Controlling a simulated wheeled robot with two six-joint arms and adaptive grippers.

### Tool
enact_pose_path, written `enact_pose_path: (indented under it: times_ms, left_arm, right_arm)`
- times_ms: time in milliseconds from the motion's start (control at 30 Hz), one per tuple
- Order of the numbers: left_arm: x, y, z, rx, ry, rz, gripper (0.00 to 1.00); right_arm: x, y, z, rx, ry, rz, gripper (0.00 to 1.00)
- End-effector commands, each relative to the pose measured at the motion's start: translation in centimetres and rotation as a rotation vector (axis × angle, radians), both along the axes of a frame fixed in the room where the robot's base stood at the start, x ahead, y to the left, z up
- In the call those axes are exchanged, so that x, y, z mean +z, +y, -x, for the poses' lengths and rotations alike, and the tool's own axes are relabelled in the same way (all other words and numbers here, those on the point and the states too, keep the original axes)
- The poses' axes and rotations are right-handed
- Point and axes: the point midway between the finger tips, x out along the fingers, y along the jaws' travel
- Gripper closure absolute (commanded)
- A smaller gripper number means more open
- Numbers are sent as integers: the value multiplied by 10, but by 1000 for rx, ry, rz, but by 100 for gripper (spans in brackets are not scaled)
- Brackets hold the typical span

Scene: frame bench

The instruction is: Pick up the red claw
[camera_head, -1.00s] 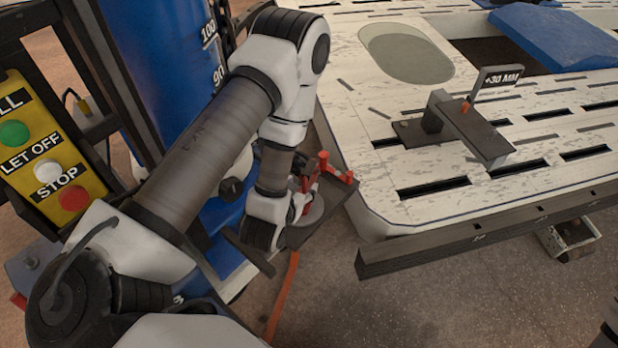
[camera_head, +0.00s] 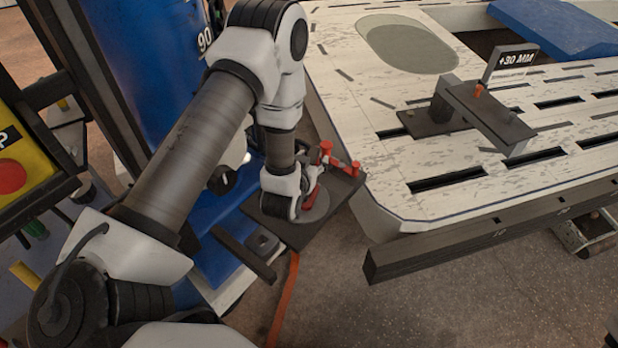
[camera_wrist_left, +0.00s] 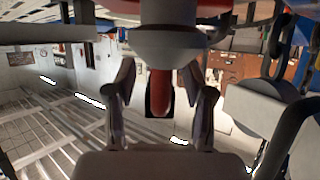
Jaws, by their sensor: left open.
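The red claw (camera_head: 340,163) sits on a small dark tray (camera_head: 345,188) beside the near left corner of the bench; red parts stick up from it. My left gripper (camera_head: 313,188) is right at the claw and hides part of it. In the left wrist view the gripper's two fingers (camera_wrist_left: 162,105) are apart, with a red piece (camera_wrist_left: 160,88) between them. I cannot tell whether either finger touches it. My right gripper is not in view.
The pale slotted bench (camera_head: 420,190) fills the right, with a dark rail (camera_head: 480,235) along its near edge. A dark bracket marked +30 MM (camera_head: 490,112) stands on it. A blue column (camera_head: 165,70) and yellow button panel (camera_head: 22,155) stand left.

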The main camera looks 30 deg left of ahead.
Motion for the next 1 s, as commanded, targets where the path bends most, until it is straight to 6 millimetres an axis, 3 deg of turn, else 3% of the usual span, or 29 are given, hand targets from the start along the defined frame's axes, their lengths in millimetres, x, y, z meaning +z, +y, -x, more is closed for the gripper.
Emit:
enact_pose_path:
  times_ms: [167,200,333,733,867,1000]
  left_arm:
    - [0,0,-1,0,1,0,47]
    - [0,0,-1,0,1,0,54]
    - [0,0,-1,0,1,0,100]
    - [5,0,-1,0,-1,0,100]
    - [27,0,-1,-1,-2,1,100]
    - [61,0,-2,0,-5,1,100]
  right_arm:
    - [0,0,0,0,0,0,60]
    - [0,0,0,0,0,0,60]
    - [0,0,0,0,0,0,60]
    - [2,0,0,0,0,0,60]
    - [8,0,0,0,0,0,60]
    - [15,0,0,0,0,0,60]
